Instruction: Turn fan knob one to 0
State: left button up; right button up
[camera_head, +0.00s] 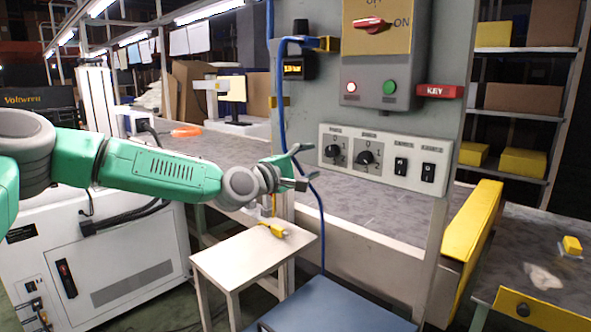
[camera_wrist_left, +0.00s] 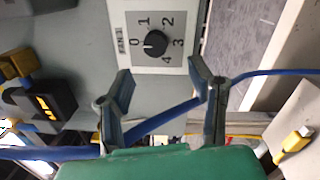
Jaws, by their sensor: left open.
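Fan knob one (camera_head: 332,151) is the leftmost black round knob on the white control panel (camera_head: 345,179). In the left wrist view the knob (camera_wrist_left: 154,43) sits on a plate marked "FAN 1" with numbers 0 to 4 around it. A small light mark shows on the knob's side facing the 0, but its exact setting is hard to read. My left gripper (camera_head: 311,163) is open and empty, just left of the panel. In the left wrist view its fingers (camera_wrist_left: 162,80) are spread below the knob, apart from it. My right gripper is not in view.
A red switch (camera_head: 372,24) and push buttons are above. A blue cable (camera_head: 282,100) hangs close behind my left gripper. A small table (camera_head: 240,262) stands below.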

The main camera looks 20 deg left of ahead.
pick_arm(q)
jog(key=v, duration=0.5)
jog(key=shift+s+a+f, duration=0.15)
jog(key=shift+s+f, duration=0.1)
jog(key=shift+s, duration=0.1)
jog(key=s+d+f+m+g, duration=0.25)
jog(key=s+d+f, duration=0.2)
jog(key=f, duration=0.55)
jog(key=s+d+f+m+g, duration=0.2)
jog(key=s+d+f+g, duration=0.15)
jog(key=s+f, duration=0.45)
jog(key=s+d+f+m+g, duration=0.3)
jog(key=s+d+f, duration=0.15)
jog(key=f, duration=0.65)
jog(key=s+f+m+g+y, duration=0.2)
jog(key=s+f+m, duration=0.1)
jog(key=s+f, duration=0.5)
jog(key=s+a+f+m+g+y, duration=0.2)
jog(key=s+a, duration=0.4)
jog(key=s, duration=0.4)
jog(key=s+a+f+m+g+y, duration=0.3)
jog(key=s+a, duration=0.4)
jog(key=s, duration=0.4)
notch_tip(320, 180, down, 3)
jog(key=shift+r+m+g, duration=0.15)
jog(key=shift+m+g, duration=0.15)
jog(key=shift+m, duration=0.25)
